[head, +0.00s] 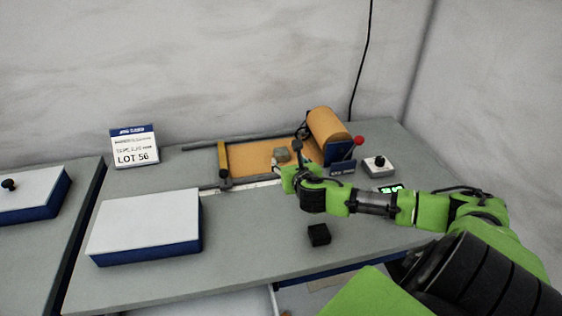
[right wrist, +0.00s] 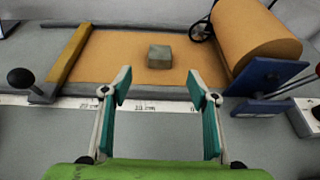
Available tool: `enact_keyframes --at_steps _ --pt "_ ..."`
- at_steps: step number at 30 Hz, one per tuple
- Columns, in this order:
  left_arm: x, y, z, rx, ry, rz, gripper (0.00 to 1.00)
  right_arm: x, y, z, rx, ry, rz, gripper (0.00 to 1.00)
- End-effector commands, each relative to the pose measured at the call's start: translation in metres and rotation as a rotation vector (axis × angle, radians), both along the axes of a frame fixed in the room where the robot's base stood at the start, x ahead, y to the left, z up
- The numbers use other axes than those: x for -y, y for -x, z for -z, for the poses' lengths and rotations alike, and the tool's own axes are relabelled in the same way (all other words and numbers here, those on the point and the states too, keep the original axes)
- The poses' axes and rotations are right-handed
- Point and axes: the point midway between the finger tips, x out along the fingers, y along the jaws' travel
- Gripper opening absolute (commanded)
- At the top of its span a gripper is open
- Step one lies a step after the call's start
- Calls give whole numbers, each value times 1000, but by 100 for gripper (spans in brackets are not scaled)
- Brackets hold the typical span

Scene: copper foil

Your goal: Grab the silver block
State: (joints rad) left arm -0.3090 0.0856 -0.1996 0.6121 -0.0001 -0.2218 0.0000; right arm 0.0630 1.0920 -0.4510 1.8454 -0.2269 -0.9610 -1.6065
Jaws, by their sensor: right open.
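The silver block (right wrist: 159,57) is a small grey-silver cube lying on the copper foil (right wrist: 120,58). In the head view the block (head: 281,154) lies on the foil just beyond my right gripper (head: 279,167). My right gripper (right wrist: 162,92) is open and empty in the right wrist view, its two teal-padded fingers apart. The block is ahead of the gap between the fingertips and not between them. My left gripper is not in view.
A copper roll (head: 327,127) on a blue stand is right of the foil, with a red-knobbed lever (head: 359,141). A yellow bar (head: 222,158) crosses the foil's left end. A black block (head: 319,235), white-topped box (head: 146,222) and LOT 56 sign (head: 134,147) stand on the table.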

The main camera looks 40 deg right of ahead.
Motion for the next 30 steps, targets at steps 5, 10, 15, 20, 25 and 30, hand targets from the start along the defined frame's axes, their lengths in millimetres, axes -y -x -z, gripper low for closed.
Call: enact_keyframes --at_steps 5,10,15,20,25,30 --pt "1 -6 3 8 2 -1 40 7 -11 9 2 -1 4 54" --pt "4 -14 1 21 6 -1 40 21 -35 19 3 -2 5 54" --pt "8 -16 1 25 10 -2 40 32 -55 30 2 -1 3 54" --pt "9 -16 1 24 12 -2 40 38 -66 36 1 -2 1 54" --pt "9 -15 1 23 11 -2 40 42 -71 38 0 0 1 54" --pt "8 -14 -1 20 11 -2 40 49 -84 47 1 -2 2 54"
